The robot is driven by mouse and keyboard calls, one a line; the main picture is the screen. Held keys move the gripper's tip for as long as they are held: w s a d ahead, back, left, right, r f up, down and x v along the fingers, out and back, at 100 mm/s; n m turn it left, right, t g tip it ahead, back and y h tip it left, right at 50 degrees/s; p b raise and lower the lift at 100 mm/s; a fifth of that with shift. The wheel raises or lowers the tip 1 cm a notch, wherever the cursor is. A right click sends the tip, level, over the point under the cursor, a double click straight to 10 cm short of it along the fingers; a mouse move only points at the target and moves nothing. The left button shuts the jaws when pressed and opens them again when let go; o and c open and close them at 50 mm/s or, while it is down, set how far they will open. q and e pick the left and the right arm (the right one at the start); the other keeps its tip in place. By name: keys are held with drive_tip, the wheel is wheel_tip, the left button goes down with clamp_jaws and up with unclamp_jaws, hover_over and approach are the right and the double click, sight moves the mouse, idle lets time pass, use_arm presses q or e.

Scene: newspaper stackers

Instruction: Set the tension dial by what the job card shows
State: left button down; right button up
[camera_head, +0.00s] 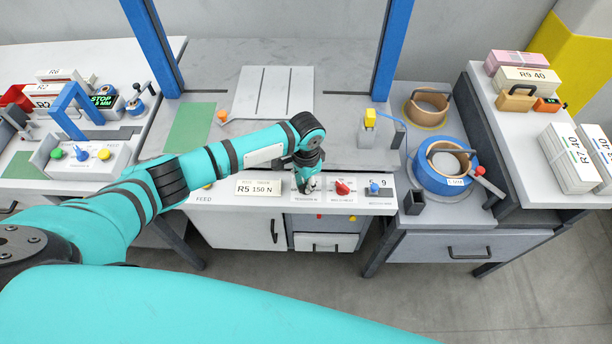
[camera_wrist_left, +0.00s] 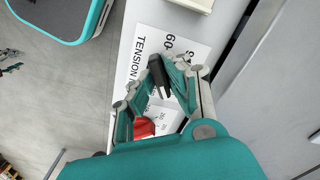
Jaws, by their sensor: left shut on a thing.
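The job card (camera_head: 259,187) stands on the machine's front panel and reads "R5 150 N". My left gripper (camera_head: 307,184) reaches down over the panel just right of the card. In the left wrist view its fingers (camera_wrist_left: 163,88) are shut on a black knob, the tension dial (camera_wrist_left: 157,73). The white plate (camera_wrist_left: 150,42) under the dial reads "TENSION" and shows part of a scale, with "60" readable. The gripper covers the rest of the scale, and I cannot tell the dial's setting. My right gripper is not in view.
A red knob (camera_head: 342,188) sits close right of the dial, then a blue knob (camera_head: 374,188). Blue posts (camera_head: 393,45) rise at the machine's sides. A strap coil (camera_head: 444,165) stands right. Newspaper stacks (camera_head: 568,158) lie farther right.

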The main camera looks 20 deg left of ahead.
use_arm(q)
drive_tip(key=shift+r+n+p, duration=0.1)
drive_tip(key=shift+n+p, duration=0.65)
drive_tip(key=shift+n, duration=0.25)
drive_tip(key=shift+w, duration=0.1)
drive_tip(key=c, duration=1.4)
unclamp_jaws()
drive_tip(key=shift+o, duration=0.3)
wheel_tip(320, 180, up, 12)
